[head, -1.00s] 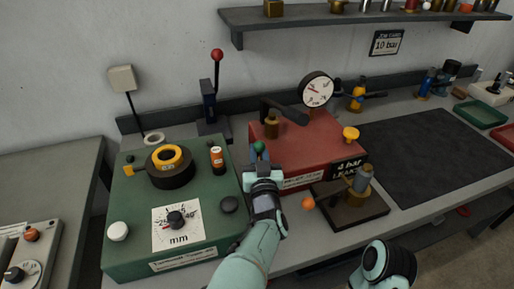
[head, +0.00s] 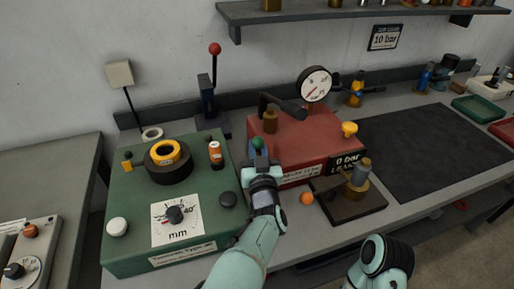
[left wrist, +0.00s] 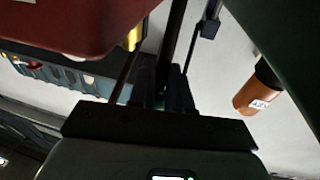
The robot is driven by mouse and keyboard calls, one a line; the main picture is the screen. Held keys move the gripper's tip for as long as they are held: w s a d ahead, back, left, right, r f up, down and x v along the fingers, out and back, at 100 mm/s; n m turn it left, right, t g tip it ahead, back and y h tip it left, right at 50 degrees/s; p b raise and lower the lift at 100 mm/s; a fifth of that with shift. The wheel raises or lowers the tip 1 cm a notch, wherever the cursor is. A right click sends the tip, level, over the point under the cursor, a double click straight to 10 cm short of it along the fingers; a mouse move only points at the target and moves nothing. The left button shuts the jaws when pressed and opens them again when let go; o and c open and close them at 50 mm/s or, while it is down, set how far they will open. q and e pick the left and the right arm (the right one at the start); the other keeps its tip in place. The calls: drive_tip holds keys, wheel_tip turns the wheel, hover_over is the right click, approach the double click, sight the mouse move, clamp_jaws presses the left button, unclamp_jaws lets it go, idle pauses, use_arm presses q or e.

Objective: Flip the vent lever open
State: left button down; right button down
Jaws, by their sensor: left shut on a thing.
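The vent lever appears to be the one with the green ball knob (head: 258,143), at the left side of the red box (head: 315,145). My left gripper (head: 261,163) is right at it, just below the knob, and is shut on the lever. In the left wrist view my dark gripper jaws (left wrist: 160,128) are close together with a dark upright rod (left wrist: 174,40) beyond them. The exact grip on the lever is hidden.
A green box (head: 130,215) with knobs stands close on the left of my left arm. A red-knobbed lever (head: 208,95) stands behind it. A brass fitting on a dark plate (head: 355,208) and an orange ball (head: 306,198) are to the right. The dark mat (head: 430,150) is clear.

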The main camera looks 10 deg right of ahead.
use_arm(q)
drive_tip(key=shift+s+d+r, duration=0.1)
drive_tip(key=shift+d+r, duration=0.2)
drive_tip(key=shift+r, duration=0.15)
drive_tip(key=c, duration=1.1)
unclamp_jaws()
drive_tip(key=shift+o, duration=1)
drive_tip(key=shift+s, duration=0.2)
drive_tip(key=shift+a+f, duration=0.15)
drive_tip(key=shift+f, duration=0.05)
drive_tip(key=s+f, duration=0.1)
drive_tip(key=s, duration=1.2)
drive_tip(key=shift+s+f, duration=0.15)
drive_tip(key=shift+f, duration=0.1)
